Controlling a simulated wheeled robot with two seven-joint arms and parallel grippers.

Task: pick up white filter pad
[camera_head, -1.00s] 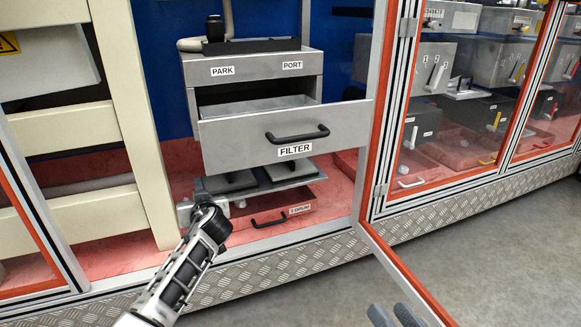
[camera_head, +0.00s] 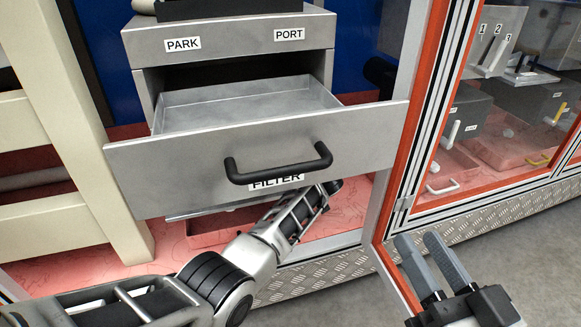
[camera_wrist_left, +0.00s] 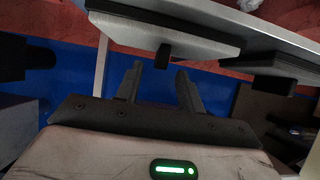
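A pale, whitish pad with a dark edge (camera_wrist_left: 170,16) shows at the top of the left wrist view. A small black tab (camera_wrist_left: 165,57) projects from it. My left gripper (camera_wrist_left: 159,70) is open, its two dark fingers pointing at the tab, with nothing seen between them. In the head view the left arm reaches under the filter drawer (camera_head: 200,165), which hides the pad and left fingertips. The drawer stands open and its visible inside is bare. My right gripper (camera_head: 430,262) is open and empty at the lower right.
A second pad with a dark tab (camera_wrist_left: 285,62) lies to the right in the left wrist view. The drawer handle (camera_head: 280,170) juts out above my left arm. The orange-edged door frame (camera_head: 425,100) stands right of the drawer. Floor at lower right is clear.

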